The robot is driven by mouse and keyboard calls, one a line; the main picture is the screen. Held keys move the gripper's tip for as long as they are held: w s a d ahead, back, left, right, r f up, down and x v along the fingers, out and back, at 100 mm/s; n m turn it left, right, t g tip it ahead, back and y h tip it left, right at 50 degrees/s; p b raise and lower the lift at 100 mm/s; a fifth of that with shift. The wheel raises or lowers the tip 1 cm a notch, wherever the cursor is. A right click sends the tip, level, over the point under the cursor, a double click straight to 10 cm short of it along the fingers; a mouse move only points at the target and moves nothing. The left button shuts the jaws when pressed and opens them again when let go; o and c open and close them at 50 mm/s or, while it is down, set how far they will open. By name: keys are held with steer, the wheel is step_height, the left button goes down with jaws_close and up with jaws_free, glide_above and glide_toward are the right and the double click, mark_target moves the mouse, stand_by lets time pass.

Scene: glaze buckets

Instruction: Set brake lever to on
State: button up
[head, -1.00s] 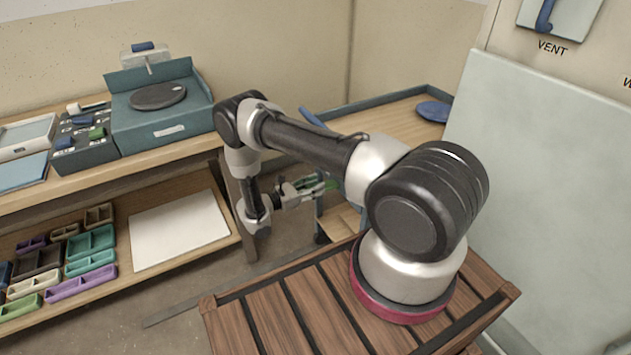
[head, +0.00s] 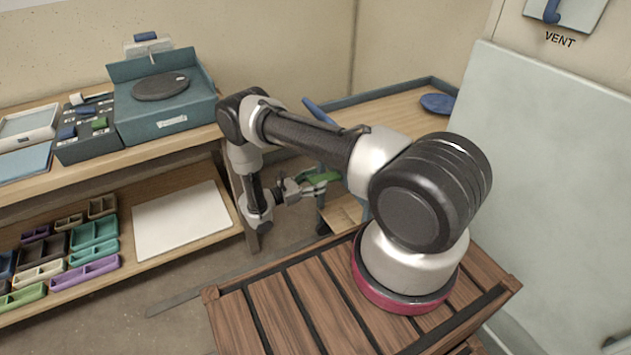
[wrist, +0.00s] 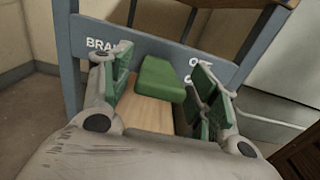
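The brake lever is a green block-shaped handle (wrist: 160,79) at the middle of the wrist view, in front of a blue-grey panel (wrist: 150,40) on a cart. The panel reads "BRA…" at left, the rest hidden by a finger. At right are two labels starting with "O", partly covered by the other finger. My gripper (wrist: 163,92) is open, its green-padded fingers on either side of the lever with gaps visible. I cannot tell any contact. In the head view my gripper (head: 305,189) is low beside the cart, small and partly hidden.
The cart's tray top (head: 385,112) holds a blue dish (head: 437,103). A workbench (head: 165,150) with a blue-grey device (head: 165,105) and a lower shelf of coloured bins (head: 93,245) stands at left. A pale panel (head: 560,160) stands at right. The floor between bench and cart is open.

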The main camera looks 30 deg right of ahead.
steer(key=a, duration=1.2)
steer(key=shift+s, duration=0.15)
